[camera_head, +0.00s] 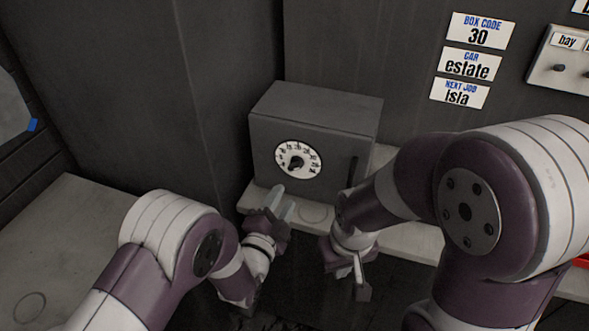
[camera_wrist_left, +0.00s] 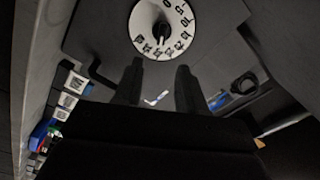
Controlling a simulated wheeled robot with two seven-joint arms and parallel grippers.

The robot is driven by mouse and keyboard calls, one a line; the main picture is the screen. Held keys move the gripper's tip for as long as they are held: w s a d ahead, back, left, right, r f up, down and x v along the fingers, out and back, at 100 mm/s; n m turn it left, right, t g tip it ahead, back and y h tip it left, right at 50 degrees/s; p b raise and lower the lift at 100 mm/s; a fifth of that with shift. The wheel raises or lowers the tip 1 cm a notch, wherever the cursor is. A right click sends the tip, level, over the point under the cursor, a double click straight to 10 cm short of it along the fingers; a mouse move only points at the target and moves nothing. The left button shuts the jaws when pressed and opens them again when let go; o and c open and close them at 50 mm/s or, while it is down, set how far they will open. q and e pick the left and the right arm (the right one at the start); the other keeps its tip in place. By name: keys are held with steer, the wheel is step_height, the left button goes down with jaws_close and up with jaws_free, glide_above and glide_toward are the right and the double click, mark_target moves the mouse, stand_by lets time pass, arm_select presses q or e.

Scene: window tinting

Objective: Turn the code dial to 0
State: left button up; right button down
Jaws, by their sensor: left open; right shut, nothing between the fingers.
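The code dial (camera_head: 297,159) is a white round face with dark numbers and a black knob in its middle, on the front of a grey box (camera_head: 315,115). In the left wrist view the dial (camera_wrist_left: 147,18) shows upside down at the top, beyond my fingertips. The number the knob points to is too small to tell. My left gripper (camera_head: 281,203) is open and empty, just below and in front of the dial, apart from it.
The box has a dark vertical handle (camera_head: 353,172) at its right front. It stands on a pale shelf (camera_head: 418,238). Wall signs read "BOX CODE 30" (camera_head: 481,31), "CAR estate" (camera_head: 467,64) and "NEXT JOB isla" (camera_head: 459,93). A panel with small knobs (camera_head: 560,62) is at the right.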

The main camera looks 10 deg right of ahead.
mark_target(295, 169)
arm_select(q)
steer(key=p+x, duration=0.1)
steer(key=x, duration=0.9)
steer(key=shift+w+a+p, duration=0.15)
steer(key=shift+p, duration=0.2)
steer(key=shift+w+f, duration=0.1)
steer(key=shift+w, duration=0.1)
steer(key=shift+c, duration=0.3)
jaws_close()
